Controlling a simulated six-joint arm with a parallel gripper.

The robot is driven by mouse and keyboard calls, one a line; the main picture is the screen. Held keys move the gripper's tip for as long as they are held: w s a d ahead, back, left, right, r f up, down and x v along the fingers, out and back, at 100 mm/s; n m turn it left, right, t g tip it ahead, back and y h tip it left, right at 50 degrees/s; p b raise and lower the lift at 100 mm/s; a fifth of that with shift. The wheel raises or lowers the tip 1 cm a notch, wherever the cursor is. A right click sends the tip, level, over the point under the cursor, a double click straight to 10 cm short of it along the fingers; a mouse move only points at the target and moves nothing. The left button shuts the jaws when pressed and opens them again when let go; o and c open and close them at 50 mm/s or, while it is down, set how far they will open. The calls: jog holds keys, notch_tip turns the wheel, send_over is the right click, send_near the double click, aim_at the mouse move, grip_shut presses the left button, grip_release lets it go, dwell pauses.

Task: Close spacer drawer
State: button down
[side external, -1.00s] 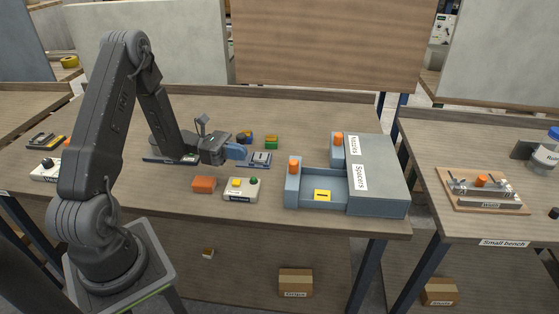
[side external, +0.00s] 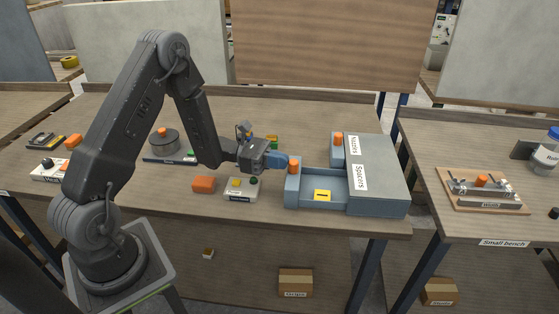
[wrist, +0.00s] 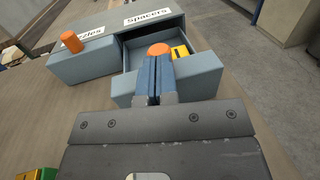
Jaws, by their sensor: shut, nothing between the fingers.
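The spacers drawer (side external: 292,191) stands pulled out to the left of its grey-blue cabinet (side external: 378,180), under the label "Spacers". An orange knob (side external: 293,166) sits on its front, and a yellow piece (side external: 322,195) lies inside. My gripper (side external: 293,162) is shut and empty, with its blue fingertips at the orange knob. In the wrist view the shut fingers (wrist: 156,72) reach over the drawer front (wrist: 200,74), with the knob (wrist: 160,49) just beyond the tips. I cannot tell whether they touch.
The nozzles drawer, with an orange knob (side external: 338,139), is behind the spacers drawer and looks shut in the side view. The table's front edge is close.

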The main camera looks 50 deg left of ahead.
jog(key=x, duration=0.4)
jog(key=w+a+x, duration=0.1)
jog(key=x, duration=0.3)
jog(key=w+x, duration=0.1)
jog(key=x, duration=0.3)
jog(key=shift+w+d, duration=0.1)
jog(key=shift+w, duration=0.05)
